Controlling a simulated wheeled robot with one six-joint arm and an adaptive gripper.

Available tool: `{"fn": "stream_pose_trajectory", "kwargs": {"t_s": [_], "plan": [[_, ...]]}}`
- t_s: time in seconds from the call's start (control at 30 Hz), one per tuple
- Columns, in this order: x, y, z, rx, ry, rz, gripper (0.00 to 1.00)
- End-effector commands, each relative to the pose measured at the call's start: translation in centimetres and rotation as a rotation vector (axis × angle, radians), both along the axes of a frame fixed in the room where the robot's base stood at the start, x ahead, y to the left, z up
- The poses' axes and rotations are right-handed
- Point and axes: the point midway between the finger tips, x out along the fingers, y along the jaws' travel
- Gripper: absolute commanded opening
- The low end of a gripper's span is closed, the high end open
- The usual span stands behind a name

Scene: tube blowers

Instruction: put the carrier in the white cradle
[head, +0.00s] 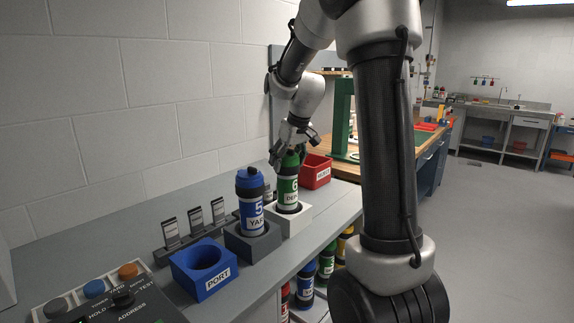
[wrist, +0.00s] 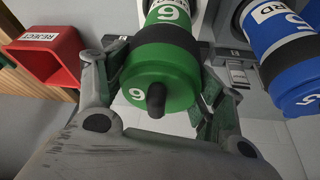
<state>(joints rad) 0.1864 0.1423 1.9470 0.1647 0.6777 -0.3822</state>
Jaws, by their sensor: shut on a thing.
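The green carrier (head: 287,190), marked 6, stands upright with its lower end in the opening of the white cradle (head: 298,221). I cannot tell whether it rests on the cradle's floor. My gripper (head: 288,152) comes from above and is shut on the carrier's top end. In the wrist view, the fingers (wrist: 163,88) lie on both sides of the green carrier's cap (wrist: 158,75), which has a dark knob. The carrier's body hides most of the white cradle there.
A blue carrier (head: 251,206), marked 5, stands in a grey cradle (head: 253,246) beside the white one. An empty blue PORT holder (head: 188,277) is nearer. A red REJECT bin (head: 318,175) is behind. A control box (head: 110,301) and small upright holders (head: 195,222) line the bench.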

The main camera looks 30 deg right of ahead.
Motion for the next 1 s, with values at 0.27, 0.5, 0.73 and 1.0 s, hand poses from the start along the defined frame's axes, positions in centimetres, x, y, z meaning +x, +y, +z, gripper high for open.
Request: {"fn": "stream_pose_trajectory", "kwargs": {"t_s": [0.27, 0.5, 0.73, 1.0], "plan": [[0.02, -0.01, -0.97, -0.001, -0.001, 0.000, 0.22], [-0.01, 0.00, -1.26, 0.000, 0.000, 0.000, 0.85], [0.00, 0.00, -1.22, 0.000, 0.000, 0.000, 0.90], [-0.19, -0.05, -0.27, -0.001, -0.003, 0.000, 0.90]]}}
